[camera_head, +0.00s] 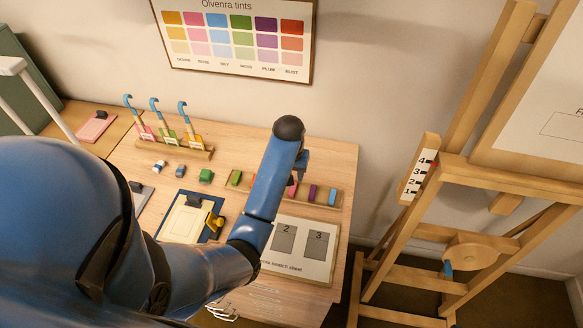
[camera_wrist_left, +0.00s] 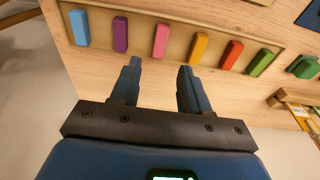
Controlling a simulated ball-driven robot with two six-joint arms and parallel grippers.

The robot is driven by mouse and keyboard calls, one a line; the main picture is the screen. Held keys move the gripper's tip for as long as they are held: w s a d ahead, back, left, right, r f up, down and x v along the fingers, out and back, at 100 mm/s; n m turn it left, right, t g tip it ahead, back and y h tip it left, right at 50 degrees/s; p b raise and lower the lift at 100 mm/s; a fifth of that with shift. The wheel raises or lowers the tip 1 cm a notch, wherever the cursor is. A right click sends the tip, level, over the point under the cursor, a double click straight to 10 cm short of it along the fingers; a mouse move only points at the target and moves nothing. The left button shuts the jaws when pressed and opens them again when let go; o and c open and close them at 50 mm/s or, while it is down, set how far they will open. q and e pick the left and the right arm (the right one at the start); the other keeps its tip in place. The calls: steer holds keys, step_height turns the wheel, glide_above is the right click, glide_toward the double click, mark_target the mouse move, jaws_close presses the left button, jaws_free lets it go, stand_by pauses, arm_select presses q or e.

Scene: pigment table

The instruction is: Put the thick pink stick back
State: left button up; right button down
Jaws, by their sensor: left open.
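A row of coloured sticks lies in a wooden rack. The pink stick (camera_wrist_left: 161,40) lies in it between the purple stick (camera_wrist_left: 120,34) and the yellow stick (camera_wrist_left: 199,48). In the head view my arm covers most of the pink stick (camera_head: 292,188). My left gripper (camera_wrist_left: 160,68) is open and empty; its fingertips are just short of the pink stick's near end, one to either side. The gripper also shows in the head view (camera_head: 302,162), partly hidden behind my arm, over the rack. My right gripper is not in view.
The rack (camera_head: 346,199) also holds blue (camera_wrist_left: 79,27), red (camera_wrist_left: 232,54) and green (camera_wrist_left: 261,62) sticks. A larger green block (camera_head: 206,175) lies left of it. A clipboard (camera_head: 187,220) and swatch sheet (camera_head: 308,266) lie in front. A stand with hooked tools (camera_head: 180,148) is behind.

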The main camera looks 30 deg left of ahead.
arm_select(q)
steer(key=s+f+t, duration=0.1)
steer(key=s+d+f+t, duration=0.1)
steer(key=s+f+t, duration=0.1)
steer(key=f, duration=0.1)
steer(key=shift+s+d+f+m, duration=0.1)
steer(key=shift+s+d+m, duration=0.1)
steer(key=shift+d+m, duration=0.15)
steer(key=s+t, duration=0.1)
steer(key=s+d+f+t, duration=0.1)
steer(key=s, duration=0.1)
steer(key=s+f+m+t, duration=0.1)
steer(key=s+t, duration=0.1)
steer(key=shift+s+d, duration=0.2)
steer(key=shift+d, duration=0.1)
steer(key=s+d+r+m+t, duration=0.1)
steer(key=s+d+r+t, duration=0.1)
steer(key=s+r+t, duration=0.7)
steer(key=s+r, duration=0.5)
steer(key=s, duration=0.4)
steer(key=shift+s+d+r, duration=0.25)
steer(key=shift+s+r, duration=0.1)
steer(key=shift+r, duration=0.05)
steer(key=shift+f, duration=0.1)
step_height(320, 180, down, 7)
steer(key=b, duration=0.7)
